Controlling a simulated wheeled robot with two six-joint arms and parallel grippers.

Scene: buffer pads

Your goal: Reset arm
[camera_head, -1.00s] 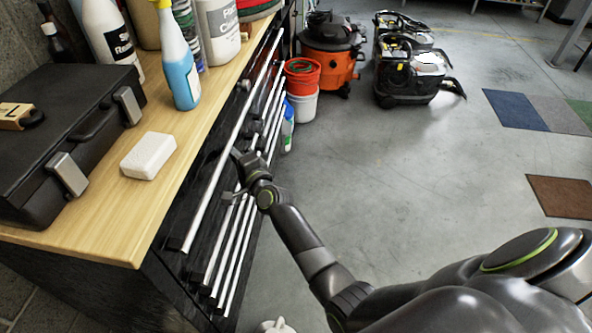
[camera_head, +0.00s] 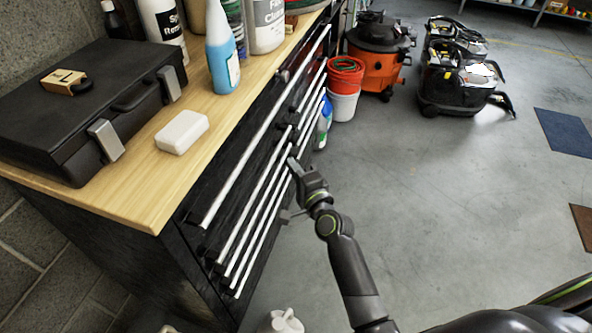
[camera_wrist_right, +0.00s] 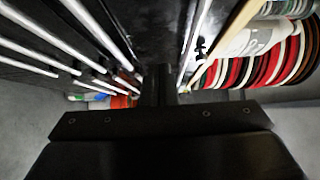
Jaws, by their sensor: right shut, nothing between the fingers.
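My right gripper (camera_head: 294,166) is beside the front of the black drawer cabinet (camera_head: 215,185), close to its long silver handles. Its fingers are together with nothing between them. In the right wrist view the closed dark fingers (camera_wrist_right: 164,86) point along the drawer front, with silver handle bars on both sides. I cannot tell from these views whether the gripper touches a handle. My left gripper is in neither view.
On the wooden top (camera_head: 105,200) stand a black case (camera_head: 75,115), a white block (camera_head: 182,132) and a blue spray bottle (camera_head: 222,65). Red and white buckets (camera_head: 344,90), an orange vacuum (camera_head: 380,65) and a black machine (camera_head: 460,80) are beyond. The right floor is mostly clear.

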